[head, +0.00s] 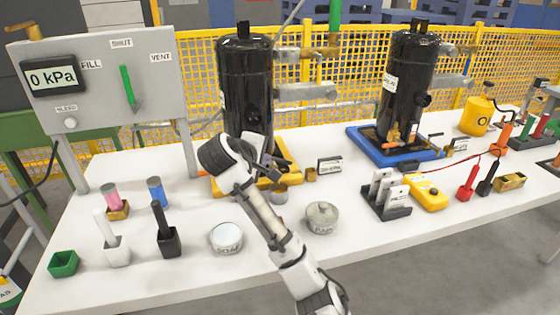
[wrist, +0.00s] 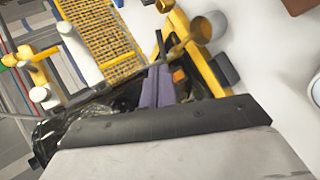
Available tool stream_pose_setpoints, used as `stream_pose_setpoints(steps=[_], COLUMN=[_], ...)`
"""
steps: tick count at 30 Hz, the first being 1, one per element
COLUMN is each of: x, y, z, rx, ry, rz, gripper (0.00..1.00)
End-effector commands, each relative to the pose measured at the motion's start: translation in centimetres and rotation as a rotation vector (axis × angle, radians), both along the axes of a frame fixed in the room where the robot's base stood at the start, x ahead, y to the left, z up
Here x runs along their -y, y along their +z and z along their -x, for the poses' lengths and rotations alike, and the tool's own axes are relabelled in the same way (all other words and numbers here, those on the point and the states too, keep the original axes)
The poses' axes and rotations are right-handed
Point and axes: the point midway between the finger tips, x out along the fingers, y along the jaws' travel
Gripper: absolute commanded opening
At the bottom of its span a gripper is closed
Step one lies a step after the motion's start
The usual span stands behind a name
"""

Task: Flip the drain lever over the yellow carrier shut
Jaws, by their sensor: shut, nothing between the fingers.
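The yellow carrier (head: 231,187) stands on the white table under the left black compressor (head: 247,85). It shows as a yellow frame in the wrist view (wrist: 203,68). My gripper (head: 272,168) is low in front of this compressor, over the carrier. Its fingers are together and empty in the wrist view (wrist: 157,84). A small orange part (wrist: 179,76) shows just beside the fingertips; it may be the drain lever, but I cannot tell its position or whether it is touched. In the head view my gripper and wrist hide the lever's area.
Two round tins (head: 226,238) (head: 322,217) stand in front. The blue carrier (head: 366,144) with another compressor is at right. A gauge panel (head: 110,90) stands at left.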

Motion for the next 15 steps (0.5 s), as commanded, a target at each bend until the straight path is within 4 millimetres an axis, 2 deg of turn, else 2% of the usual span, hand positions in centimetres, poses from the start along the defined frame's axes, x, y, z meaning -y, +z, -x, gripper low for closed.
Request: stream_pose_setpoints(steps=[9,15], x=[2.3,3.2], y=[-3.8,-5.5], z=[-5.3,-7.7], rx=[-0.003,-0.001], ry=[-0.004,-0.002], rz=[0.002,0.0], gripper=[0.0,0.0])
